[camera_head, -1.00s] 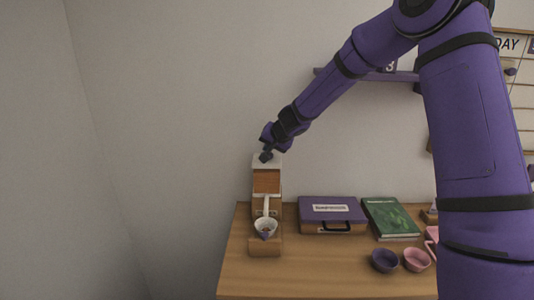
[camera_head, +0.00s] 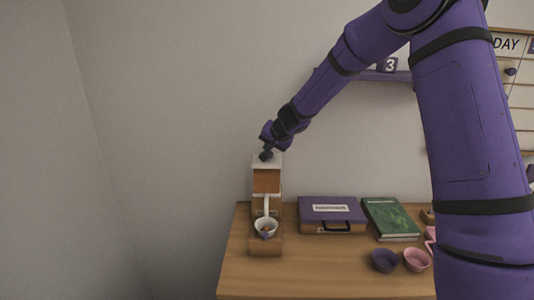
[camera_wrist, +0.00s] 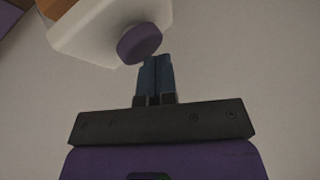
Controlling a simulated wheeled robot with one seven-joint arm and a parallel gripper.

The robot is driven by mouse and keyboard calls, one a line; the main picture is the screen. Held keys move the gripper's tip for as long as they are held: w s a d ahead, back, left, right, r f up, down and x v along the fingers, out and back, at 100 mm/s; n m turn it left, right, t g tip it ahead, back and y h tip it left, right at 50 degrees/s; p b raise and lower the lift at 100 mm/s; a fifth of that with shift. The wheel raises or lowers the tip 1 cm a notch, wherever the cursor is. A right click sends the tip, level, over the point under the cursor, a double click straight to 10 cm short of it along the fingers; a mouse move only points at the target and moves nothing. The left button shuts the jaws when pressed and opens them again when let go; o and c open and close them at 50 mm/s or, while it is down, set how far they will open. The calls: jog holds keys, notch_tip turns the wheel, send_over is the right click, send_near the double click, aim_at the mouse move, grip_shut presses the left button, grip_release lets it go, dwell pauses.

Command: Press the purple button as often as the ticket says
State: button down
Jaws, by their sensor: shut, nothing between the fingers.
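The purple button (camera_wrist: 140,43) is a round knob on the white top of the dispenser in the wrist view. The dispenser (camera_head: 267,181) is a white and wood box at the left of the table in the head view. My gripper (camera_wrist: 157,62) is shut and empty, its tips close beside the button's edge; I cannot tell if they touch. In the head view my gripper (camera_head: 265,156) is over the dispenser top and hides the button. A small white cup (camera_head: 265,229) with brown bits in it stands under the spout. I cannot make out a ticket for certain.
A card with a "3" (camera_head: 390,65) is on the purple wall shelf (camera_head: 400,77), partly behind my arm. A purple case (camera_head: 331,209), a green book (camera_head: 391,217), a dark bowl (camera_head: 384,260) and a pink bowl (camera_head: 417,259) are to the right on the wooden table (camera_head: 320,275).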

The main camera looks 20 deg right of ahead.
jog(key=shift+r, duration=0.7)
jog(key=shift+r, duration=2.55)
dwell(0.6)
jog(key=shift+r, duration=1.85)
jog(key=shift+f, duration=4.4)
